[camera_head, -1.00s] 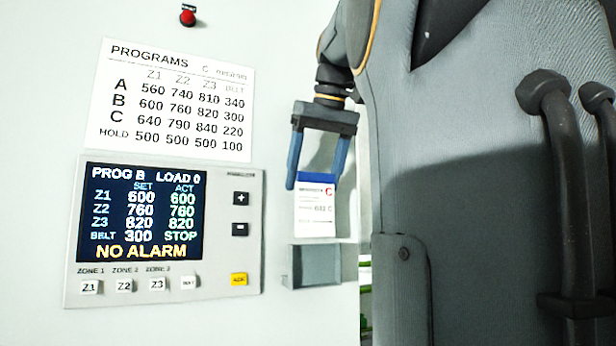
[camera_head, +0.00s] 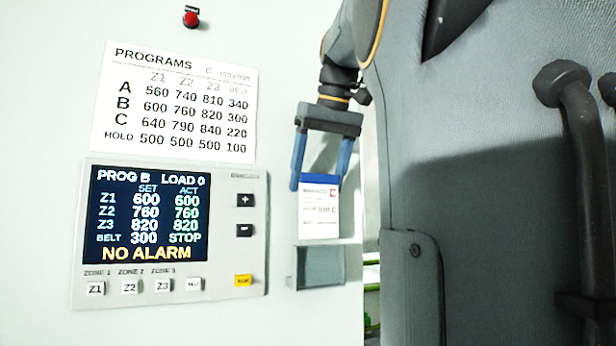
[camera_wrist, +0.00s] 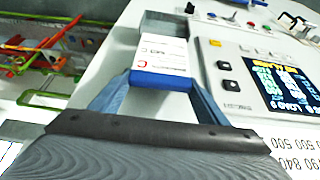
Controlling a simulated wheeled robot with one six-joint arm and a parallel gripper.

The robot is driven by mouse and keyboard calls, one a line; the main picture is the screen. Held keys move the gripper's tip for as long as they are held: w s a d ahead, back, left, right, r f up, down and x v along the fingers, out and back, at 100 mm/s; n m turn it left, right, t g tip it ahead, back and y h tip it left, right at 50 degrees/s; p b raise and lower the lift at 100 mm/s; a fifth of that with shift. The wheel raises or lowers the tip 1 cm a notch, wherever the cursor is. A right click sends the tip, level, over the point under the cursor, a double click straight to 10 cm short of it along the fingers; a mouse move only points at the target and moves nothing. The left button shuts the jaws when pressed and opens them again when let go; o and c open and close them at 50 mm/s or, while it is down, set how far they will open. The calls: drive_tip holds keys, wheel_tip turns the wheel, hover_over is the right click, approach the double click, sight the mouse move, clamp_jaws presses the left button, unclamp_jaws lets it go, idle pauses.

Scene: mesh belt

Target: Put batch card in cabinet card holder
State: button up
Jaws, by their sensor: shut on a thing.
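The batch card (camera_head: 319,212) is white with a blue top band and a red letter C; it also shows in the wrist view (camera_wrist: 163,58). My gripper (camera_head: 319,186) is shut on the card's blue top edge, one blue finger at each side. The card hangs upright. The cabinet card holder (camera_head: 318,268) is a grey open-fronted pocket on the white cabinet face, directly below the card. The card's lower edge is at or just above the holder's top rim; I cannot tell whether it is inside. The holder also shows in the wrist view (camera_wrist: 166,24).
The control panel (camera_head: 169,236), showing PROG B and NO ALARM, is left of the holder. A PROGRAMS sheet (camera_head: 173,102) is above it, and a red button (camera_head: 191,18) is higher up. The cabinet's right edge is close beside the holder.

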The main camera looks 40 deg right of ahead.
sight(320, 213)
drive_tip(key=shift+f+b, duration=3.25)
drive_tip(key=shift+f, duration=1.3)
drive_tip(key=o, duration=1.1)
drive_tip(key=shift+r, duration=0.1)
drive_tip(key=v, duration=0.7)
drive_tip(key=shift+s+r, duration=0.2)
drive_tip(key=shift+r, duration=0.1)
